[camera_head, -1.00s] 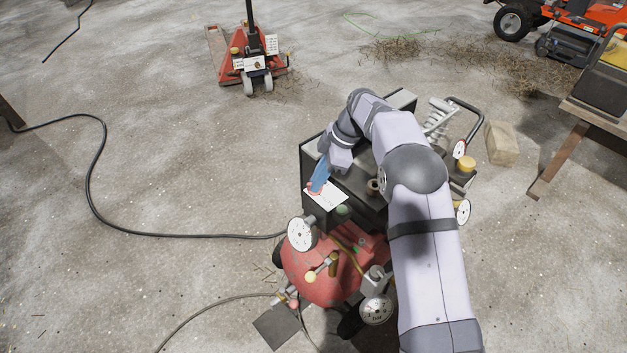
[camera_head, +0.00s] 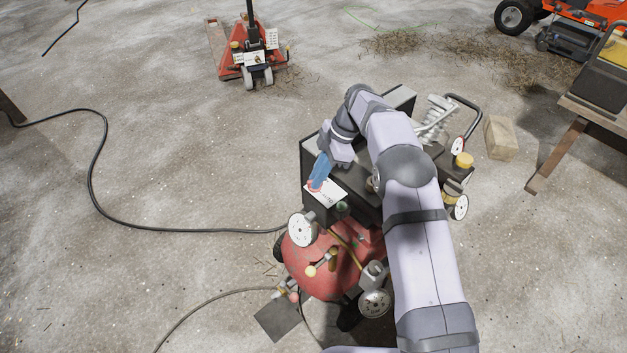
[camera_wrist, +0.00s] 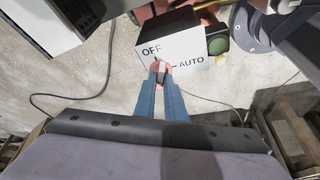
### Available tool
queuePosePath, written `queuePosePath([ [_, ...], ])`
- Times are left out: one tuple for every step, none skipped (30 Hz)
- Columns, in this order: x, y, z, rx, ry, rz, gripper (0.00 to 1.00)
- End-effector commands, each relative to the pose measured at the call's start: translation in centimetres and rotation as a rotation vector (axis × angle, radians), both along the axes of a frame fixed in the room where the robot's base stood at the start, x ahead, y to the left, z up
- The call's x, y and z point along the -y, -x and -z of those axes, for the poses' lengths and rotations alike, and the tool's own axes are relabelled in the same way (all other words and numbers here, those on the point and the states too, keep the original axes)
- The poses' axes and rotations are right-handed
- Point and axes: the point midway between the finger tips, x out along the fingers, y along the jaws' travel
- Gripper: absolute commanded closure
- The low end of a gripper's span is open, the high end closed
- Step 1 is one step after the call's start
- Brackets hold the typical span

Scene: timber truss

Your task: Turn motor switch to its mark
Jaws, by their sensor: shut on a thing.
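The motor switch is a small red knob (camera_wrist: 159,68) on a white label plate (camera_wrist: 185,47) printed OFF and AUTO, in the wrist view. My gripper (camera_wrist: 161,76) has its blue fingers shut on the knob. A dark line runs from the knob to the word AUTO, and OFF stands above the knob to the left. The fingers hide part of the knob, so its exact pointing is hard to tell. In the head view my gripper (camera_head: 316,186) reaches the white plate (camera_head: 328,193) on the black box of the red compressor (camera_head: 312,252).
A green button (camera_wrist: 218,46) sits right of the label. Gauges (camera_head: 375,303), a white dial (camera_head: 301,230) and valve handles crowd the compressor's front. A black cable (camera_head: 150,232) crosses the floor at left. A pallet jack (camera_head: 247,68) stands behind, with open floor between.

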Motion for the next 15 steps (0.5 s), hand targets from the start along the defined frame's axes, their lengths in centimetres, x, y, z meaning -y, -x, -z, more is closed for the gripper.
queuePosePath([
  [0.06, 0.08, -0.07, -0.004, 0.003, -0.015, 1.00],
  [0.06, 0.05, -0.08, -0.003, 0.003, -0.024, 1.00],
  [0.06, 0.06, -0.07, -0.004, 0.002, -0.039, 1.00],
  [0.05, 0.05, -0.11, -0.004, 0.002, -0.049, 1.00],
  [0.04, 0.05, -0.12, -0.005, 0.003, -0.061, 1.00],
  [0.04, 0.04, -0.06, -0.005, 0.003, -0.075, 1.00],
  [0.02, -0.01, -0.11, -0.003, 0.002, -0.086, 1.00],
  [0.02, 0.01, -0.09, -0.005, 0.003, -0.097, 1.00],
  [0.01, 0.00, -0.08, -0.005, 0.003, -0.112, 1.00],
  [0.01, -0.01, -0.09, -0.004, 0.002, -0.123, 1.00],
  [0.02, -0.03, -0.09, -0.003, 0.002, -0.135, 1.00],
  [0.03, 0.01, -0.06, -0.005, 0.003, -0.148, 1.00],
  [0.01, -0.03, -0.08, -0.004, 0.002, -0.160, 1.00],
  [0.00, -0.06, -0.02, -0.004, 0.003, -0.172, 1.00],
  [0.00, -0.07, -0.05, -0.004, 0.004, -0.187, 1.00],
])
